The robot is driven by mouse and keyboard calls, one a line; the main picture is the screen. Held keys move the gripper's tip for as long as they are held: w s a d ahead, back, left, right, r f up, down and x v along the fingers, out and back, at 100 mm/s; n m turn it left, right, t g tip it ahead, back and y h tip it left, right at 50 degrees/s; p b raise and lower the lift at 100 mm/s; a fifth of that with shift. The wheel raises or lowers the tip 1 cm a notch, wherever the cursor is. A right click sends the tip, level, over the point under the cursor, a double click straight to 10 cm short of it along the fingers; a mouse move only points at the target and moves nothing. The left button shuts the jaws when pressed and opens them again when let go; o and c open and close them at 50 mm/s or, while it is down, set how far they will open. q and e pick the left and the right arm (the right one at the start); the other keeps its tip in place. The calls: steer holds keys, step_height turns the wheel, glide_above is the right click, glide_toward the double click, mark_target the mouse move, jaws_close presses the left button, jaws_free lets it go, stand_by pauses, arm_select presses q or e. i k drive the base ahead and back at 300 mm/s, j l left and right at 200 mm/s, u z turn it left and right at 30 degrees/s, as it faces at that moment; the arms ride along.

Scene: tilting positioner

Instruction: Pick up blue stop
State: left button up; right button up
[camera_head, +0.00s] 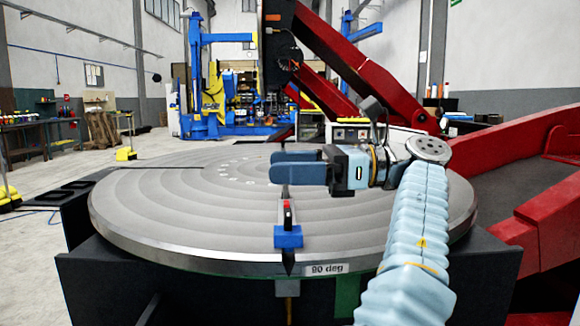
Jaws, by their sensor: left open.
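The blue stop (288,238) sits at the near rim of the round grey turntable (150,215), above the "90 deg" label (326,269). A thin dark upright part with a red tip rises from it, and a dark pointed part extends below it. My left gripper (277,166) hangs over the turntable, higher in the picture than the stop. Its two dark blue fingers point left, one above the other, apart with nothing seen between them. The fingers look clear of the blue block; the exact distance in depth cannot be told. My right gripper is out of view.
Large red arms (500,130) of the positioner rise behind and to the right of the turntable. A dark base (110,285) stands under it. The turntable's left side is bare. Workbenches (30,135) and blue machinery (200,80) are far back.

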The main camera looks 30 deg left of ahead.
mark_target(286, 240)
steer(key=k+l, duration=0.8)
steer(key=k, duration=0.05)
